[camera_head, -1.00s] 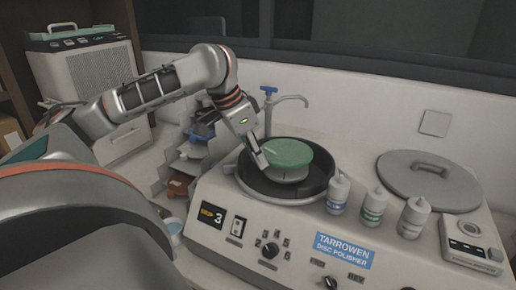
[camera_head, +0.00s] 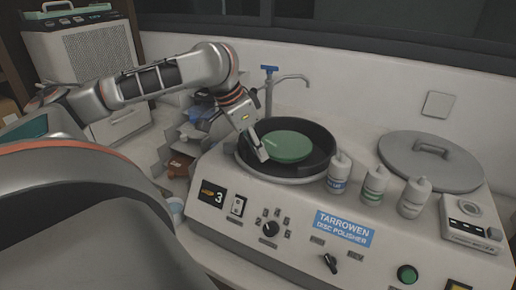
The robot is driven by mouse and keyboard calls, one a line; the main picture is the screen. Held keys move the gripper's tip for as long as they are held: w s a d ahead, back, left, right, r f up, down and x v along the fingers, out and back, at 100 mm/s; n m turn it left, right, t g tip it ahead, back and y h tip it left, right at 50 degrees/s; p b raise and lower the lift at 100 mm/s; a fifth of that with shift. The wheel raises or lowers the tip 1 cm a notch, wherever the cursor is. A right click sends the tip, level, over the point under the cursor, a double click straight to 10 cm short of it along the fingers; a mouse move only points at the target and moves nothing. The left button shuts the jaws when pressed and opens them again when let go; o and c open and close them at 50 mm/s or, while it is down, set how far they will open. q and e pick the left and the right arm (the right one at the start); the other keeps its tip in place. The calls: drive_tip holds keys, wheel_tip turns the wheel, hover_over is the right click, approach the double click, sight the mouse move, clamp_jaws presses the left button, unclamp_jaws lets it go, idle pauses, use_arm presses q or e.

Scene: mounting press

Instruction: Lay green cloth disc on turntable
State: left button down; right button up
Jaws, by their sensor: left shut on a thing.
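The green cloth disc (camera_head: 289,146) is over the turntable inside the black bowl (camera_head: 322,150) of the disc polisher (camera_head: 270,205). The disc looks flat and covers the turntable, which is hidden beneath it. I cannot tell whether it rests fully on the turntable. My left gripper (camera_head: 263,156) reaches into the bowl from the upper left and is shut on the near left edge of the disc. My right gripper is not in view.
A blue-handled tap (camera_head: 270,90) stands behind the bowl. Three bottles (camera_head: 374,185) stand right of the bowl, with a grey lid (camera_head: 430,160) beyond them. A knob (camera_head: 270,228) and switches are on the front panel. Stacked trays (camera_head: 185,145) stand at the left.

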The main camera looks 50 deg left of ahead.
use_arm(q)
drive_tip(key=shift+d+p, duration=0.1)
drive_tip(key=shift+p, duration=0.3)
idle(0.7)
drive_tip(key=c, duration=1.8)
unclamp_jaws()
drive_tip(key=shift+c, duration=0.2)
drive_tip(key=v, duration=1.2)
